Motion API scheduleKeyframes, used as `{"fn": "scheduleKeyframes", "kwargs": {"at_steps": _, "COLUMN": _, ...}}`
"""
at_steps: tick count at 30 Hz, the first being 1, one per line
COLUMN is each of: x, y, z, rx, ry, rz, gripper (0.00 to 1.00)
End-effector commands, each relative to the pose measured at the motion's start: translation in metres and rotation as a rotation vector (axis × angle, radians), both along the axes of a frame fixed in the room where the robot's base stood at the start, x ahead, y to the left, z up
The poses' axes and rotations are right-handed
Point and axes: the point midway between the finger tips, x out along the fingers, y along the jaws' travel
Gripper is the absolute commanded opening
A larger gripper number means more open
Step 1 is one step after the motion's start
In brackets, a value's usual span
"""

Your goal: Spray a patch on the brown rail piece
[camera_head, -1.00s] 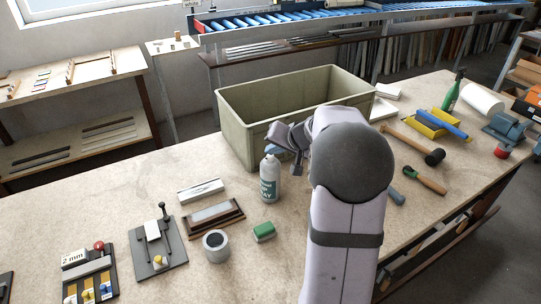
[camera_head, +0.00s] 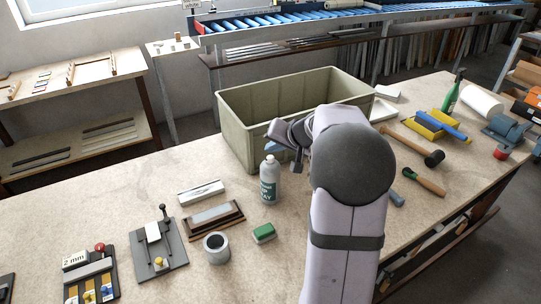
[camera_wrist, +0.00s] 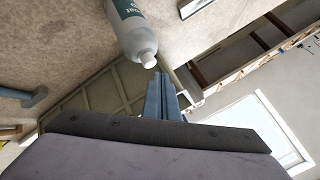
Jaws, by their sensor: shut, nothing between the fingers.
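The spray bottle (camera_head: 269,184), white with a green label and a pale cap, stands upright on the bench in front of the bin. It also shows in the wrist view (camera_wrist: 132,28), its cap close to my fingertips. My gripper (camera_head: 274,149) is behind and just above the bottle, partly hidden by my own arm. In the wrist view my gripper (camera_wrist: 157,76) has its blue-grey fingers together and empty. A brown-edged piece with a pale grey top (camera_head: 214,221) lies left of the bottle; I cannot tell for sure whether it is the brown rail piece.
The large olive bin (camera_head: 236,132) stands behind the bottle. A green-and-white block (camera_head: 264,233), a grey cup (camera_head: 216,248) and a white piece (camera_head: 201,191) lie nearby. A mallet (camera_head: 434,158) and other tools are at right. The bench's left rear is clear.

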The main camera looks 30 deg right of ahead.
Motion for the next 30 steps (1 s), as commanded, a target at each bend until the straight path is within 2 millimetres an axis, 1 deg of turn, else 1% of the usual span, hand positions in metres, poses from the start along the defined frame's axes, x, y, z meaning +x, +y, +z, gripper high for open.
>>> {"fn": "scheduleKeyframes", "kwargs": {"at_steps": 1, "x": 0.0, "y": 0.0, "z": 0.008, "rx": 0.0, "ry": -0.001, "rz": 0.0, "gripper": 0.0}}
{"fn": "scheduleKeyframes", "kwargs": {"at_steps": 3, "x": 0.0, "y": 0.0, "z": 0.015, "rx": -0.001, "ry": -0.001, "rz": 0.0, "gripper": 0.0}}
{"fn": "scheduleKeyframes", "kwargs": {"at_steps": 12, "x": 0.0, "y": 0.0, "z": 0.042, "rx": -0.002, "ry": -0.002, "rz": 0.0, "gripper": 0.0}}
{"fn": "scheduleKeyframes", "kwargs": {"at_steps": 15, "x": 0.0, "y": 0.0, "z": 0.048, "rx": 0.0, "ry": -0.001, "rz": -0.001, "gripper": 0.0}}
{"fn": "scheduleKeyframes", "kwargs": {"at_steps": 19, "x": 0.0, "y": 0.0, "z": 0.051, "rx": 0.0, "ry": -0.001, "rz": -0.001, "gripper": 0.0}}
{"fn": "scheduleKeyframes", "kwargs": {"at_steps": 30, "x": 0.0, "y": 0.0, "z": 0.051, "rx": 0.0, "ry": 0.0, "rz": 0.0, "gripper": 0.0}}
